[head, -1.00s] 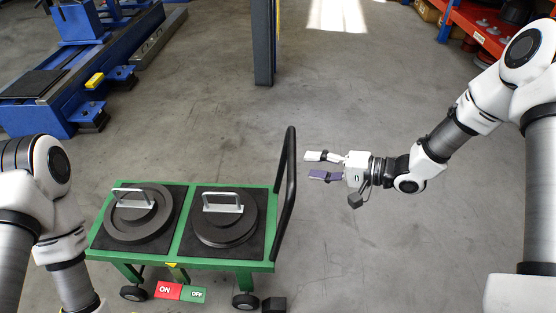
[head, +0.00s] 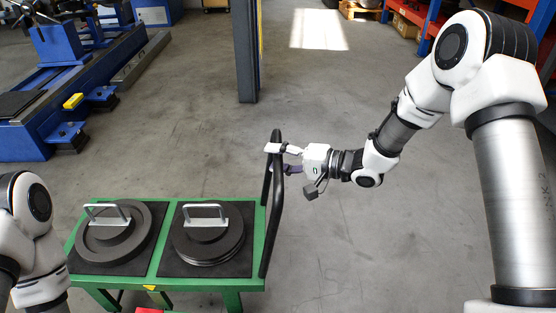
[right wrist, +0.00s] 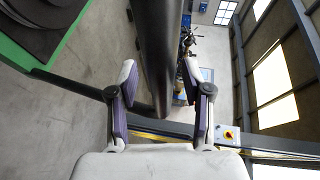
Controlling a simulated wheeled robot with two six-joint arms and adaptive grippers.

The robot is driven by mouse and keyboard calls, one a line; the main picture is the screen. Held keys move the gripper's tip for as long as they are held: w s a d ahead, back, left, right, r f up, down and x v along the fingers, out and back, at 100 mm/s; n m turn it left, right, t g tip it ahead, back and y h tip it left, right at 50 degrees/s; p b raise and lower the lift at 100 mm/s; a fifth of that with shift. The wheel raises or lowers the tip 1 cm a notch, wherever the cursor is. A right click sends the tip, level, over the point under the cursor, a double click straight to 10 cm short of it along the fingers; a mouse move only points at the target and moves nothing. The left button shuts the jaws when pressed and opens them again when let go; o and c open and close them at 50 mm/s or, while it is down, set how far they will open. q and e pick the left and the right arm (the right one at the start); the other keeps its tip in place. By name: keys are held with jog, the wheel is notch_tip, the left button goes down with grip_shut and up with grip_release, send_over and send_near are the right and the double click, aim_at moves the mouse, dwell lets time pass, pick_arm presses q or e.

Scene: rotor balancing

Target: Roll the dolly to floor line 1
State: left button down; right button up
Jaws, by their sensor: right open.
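The green dolly (head: 210,284) stands at the lower left in the head view, with its black push handle (head: 272,215) upright at its right end. My right gripper (head: 274,158) is open at the upper part of the handle. In the right wrist view, the dark handle bar (right wrist: 160,50) runs between the two spread fingers (right wrist: 162,95), with room on both sides. The fingers are not closed on it. My left arm shows at the left edge, but its gripper is out of the picture. No numbered floor line can be made out.
The dolly carries two dark round discs (head: 118,238) (head: 208,246) with metal handles, on black mats. A blue machine (head: 75,90) stands at the upper left and a dark post (head: 246,60) behind the dolly. The concrete floor (head: 180,120) between is clear.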

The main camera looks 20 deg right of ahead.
grip_shut()
pick_arm(q)
jog(key=shift+r, duration=0.1)
pick_arm(e)
jog(key=shift+a, duration=0.1)
